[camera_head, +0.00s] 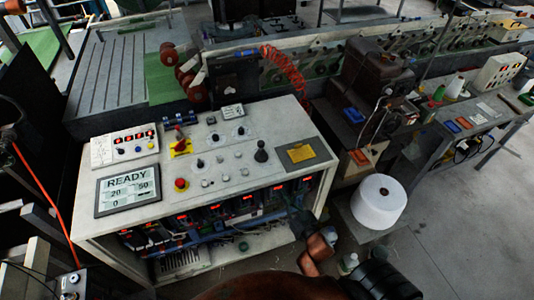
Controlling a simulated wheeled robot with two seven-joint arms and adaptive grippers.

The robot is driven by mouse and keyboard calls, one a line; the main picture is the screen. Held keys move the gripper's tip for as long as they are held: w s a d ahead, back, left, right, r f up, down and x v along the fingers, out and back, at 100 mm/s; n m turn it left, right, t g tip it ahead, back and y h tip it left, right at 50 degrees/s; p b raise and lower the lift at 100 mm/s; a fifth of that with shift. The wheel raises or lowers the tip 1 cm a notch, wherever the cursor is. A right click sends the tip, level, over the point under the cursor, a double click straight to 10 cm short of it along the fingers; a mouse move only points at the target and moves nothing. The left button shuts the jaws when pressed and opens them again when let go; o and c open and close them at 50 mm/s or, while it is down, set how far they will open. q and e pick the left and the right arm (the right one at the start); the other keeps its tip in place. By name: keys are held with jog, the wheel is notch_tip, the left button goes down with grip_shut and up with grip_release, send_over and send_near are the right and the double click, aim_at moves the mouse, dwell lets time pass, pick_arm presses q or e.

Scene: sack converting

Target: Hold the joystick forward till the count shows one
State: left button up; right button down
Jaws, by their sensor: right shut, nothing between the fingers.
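The joystick (261,152) is a black knob on a dark round base, on the right part of the white console's top. It looks upright. The display (128,190) at the console's left front reads READY, with 20 and 50 below and a 0 at the bottom left. My right gripper (293,210) is dark and low in front of the console's right front side, below and to the right of the joystick and apart from it. It is shut and empty; its fingertips are hard to make out against the dark shelf. My left gripper is out of view.
The white console (225,178) also carries a red button (181,184), a yellow-based red switch (180,145), several small knobs and a yellow pad (301,153). A white thread cone (378,201) stands to the right. Open grey floor lies at the lower right.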

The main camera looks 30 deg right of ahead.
aim_at(261, 148)
notch_tip(261, 148, up, 11)
jog(key=t, duration=0.2)
jog(key=shift+s+n, duration=0.3)
jog(key=shift+w+r, duration=0.1)
jog(key=w, duration=0.4)
jog(key=w+r, duration=0.1)
jog(key=w, duration=0.4)
jog(key=w+r+p, duration=0.1)
jog(key=w, duration=0.3)
jog(key=shift+w+d+r, duration=0.25)
jog(key=shift+w+d, duration=0.05)
